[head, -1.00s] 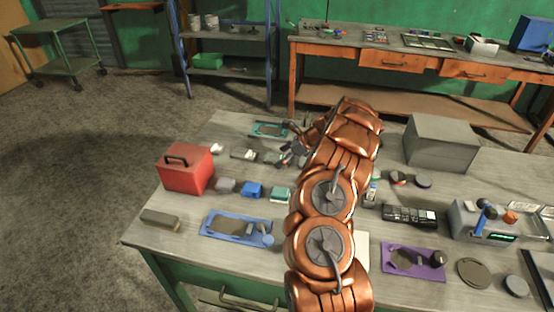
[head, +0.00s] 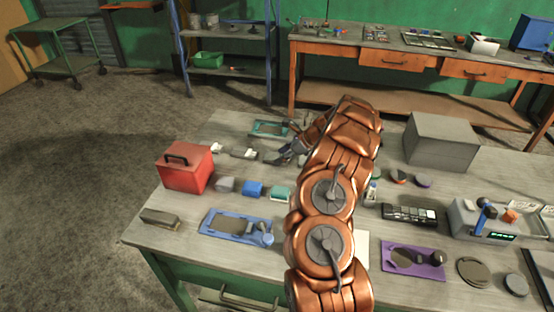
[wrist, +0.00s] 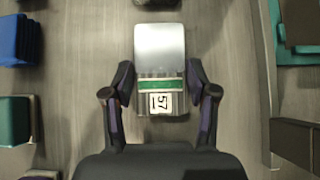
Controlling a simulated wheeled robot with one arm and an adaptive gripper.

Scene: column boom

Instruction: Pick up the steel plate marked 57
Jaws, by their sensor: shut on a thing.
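The steel plate marked 57 (wrist: 160,48) lies between my fingers in the wrist view. It is a bright rectangular plate with a green band and a white label reading 57 near its lower end. My gripper (wrist: 160,82) is shut on it, one dark finger along each side edge. In the head view my gripper (head: 276,160) is low at the workbench (head: 190,239), left of my copper arm. The plate is mostly hidden there by the fingers. I cannot tell whether the plate is clear of the bench top.
A blue block (head: 252,189) and a teal block (head: 280,193) stand near the gripper. A red box (head: 186,168) stands at the left. A teal tray (head: 270,129) lies behind. A grey box (head: 440,142) stands at the right.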

